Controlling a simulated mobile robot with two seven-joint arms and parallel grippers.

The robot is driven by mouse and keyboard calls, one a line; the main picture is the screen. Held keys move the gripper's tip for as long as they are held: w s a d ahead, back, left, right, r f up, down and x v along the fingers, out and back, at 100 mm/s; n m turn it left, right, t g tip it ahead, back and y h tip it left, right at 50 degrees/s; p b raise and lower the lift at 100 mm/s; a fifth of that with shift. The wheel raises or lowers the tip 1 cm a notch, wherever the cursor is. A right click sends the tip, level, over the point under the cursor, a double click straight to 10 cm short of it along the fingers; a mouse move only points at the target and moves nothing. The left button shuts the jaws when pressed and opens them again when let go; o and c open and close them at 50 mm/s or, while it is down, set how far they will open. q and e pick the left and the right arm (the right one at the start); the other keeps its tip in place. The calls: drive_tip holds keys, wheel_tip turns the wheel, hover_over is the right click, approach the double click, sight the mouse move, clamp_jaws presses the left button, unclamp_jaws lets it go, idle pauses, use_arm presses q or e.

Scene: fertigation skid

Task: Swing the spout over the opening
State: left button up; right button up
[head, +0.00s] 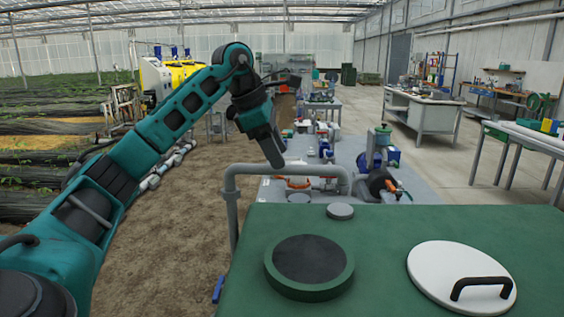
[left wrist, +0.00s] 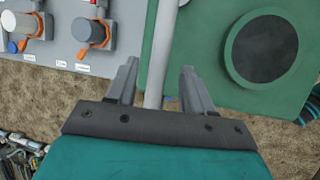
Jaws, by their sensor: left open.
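The spout (head: 285,170) is a grey pipe. It rises beside the left edge of the green tank (head: 400,225), bends, and runs right along the tank's far side to a downturned end, not over the opening. The opening (head: 308,258) is a round dark mouth with a green rim in the tank top. My left gripper (head: 276,160) is at the spout's horizontal run, pointing down. In the left wrist view its open fingers (left wrist: 160,78) stand either side of the spout (left wrist: 162,50); contact cannot be told. The opening (left wrist: 264,48) lies right of the fingers there. My right gripper is out of view.
A white lid (head: 450,265) with a black handle lies on the tank top, right of the opening. A small grey cap (head: 340,211) sits near the far edge. Pumps and valves stand on the grey skid (head: 420,185) behind. Bare soil lies left of the tank.

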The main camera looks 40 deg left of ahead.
use_arm(q)
drive_tip(key=shift+x, duration=1.7)
clamp_jaws()
